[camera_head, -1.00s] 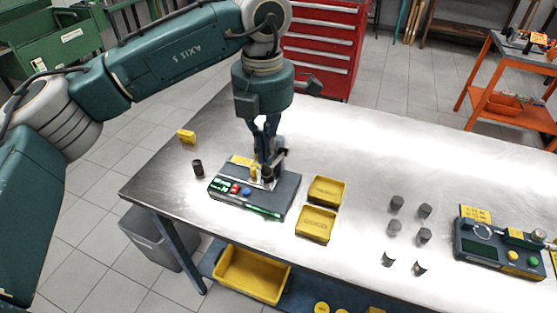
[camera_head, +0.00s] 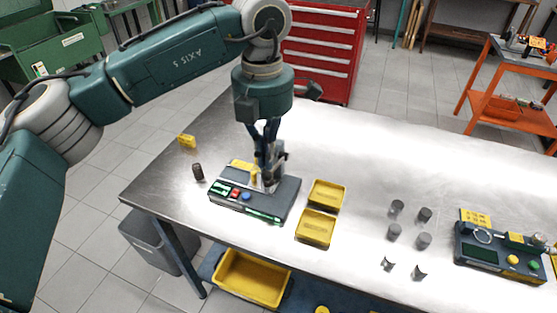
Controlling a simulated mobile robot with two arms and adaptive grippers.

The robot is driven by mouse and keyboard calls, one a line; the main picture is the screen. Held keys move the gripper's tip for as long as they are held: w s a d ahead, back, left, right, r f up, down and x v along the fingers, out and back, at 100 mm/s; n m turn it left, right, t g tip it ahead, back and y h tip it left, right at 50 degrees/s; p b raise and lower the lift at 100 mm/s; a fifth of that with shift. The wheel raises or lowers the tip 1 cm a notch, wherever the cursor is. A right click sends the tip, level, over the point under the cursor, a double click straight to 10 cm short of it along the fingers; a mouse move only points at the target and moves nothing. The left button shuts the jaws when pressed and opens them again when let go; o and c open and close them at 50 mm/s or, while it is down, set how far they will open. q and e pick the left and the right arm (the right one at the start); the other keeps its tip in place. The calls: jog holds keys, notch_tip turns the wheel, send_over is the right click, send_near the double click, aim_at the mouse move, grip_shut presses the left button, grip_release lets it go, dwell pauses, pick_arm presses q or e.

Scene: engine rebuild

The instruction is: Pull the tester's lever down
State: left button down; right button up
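The tester (camera_head: 232,207) is a dark grey box with a lit green display and red and blue buttons, on the left part of the steel table. My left gripper (camera_head: 268,172) points down over the tester's back right part, at its small upright mechanism (camera_head: 277,158). The lever itself is largely hidden behind the fingers, and I cannot tell whether they grip it. My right gripper is not in view.
Two yellow trays (camera_head: 327,194) (camera_head: 315,229) sit just right of the tester. A dark cylinder (camera_head: 198,172) and a yellow sign (camera_head: 187,141) stand to its left. Several grey cylinders (camera_head: 394,231) and another device (camera_head: 495,250) are further right. The table's back middle is clear.

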aim_at(266, 174)
pick_arm(q)
jog(key=shift+f, duration=0.2)
jog(key=shift+f+b, duration=1.35)
jog(key=shift+s+a+f+b, duration=0.1)
jog(key=shift+s+f+b, duration=0.15)
jog(key=shift+f+b, duration=0.55)
jog(key=shift+s+f+b, duration=0.1)
jog(key=shift+f+b, duration=0.6)
jog(key=shift+f, duration=0.15)
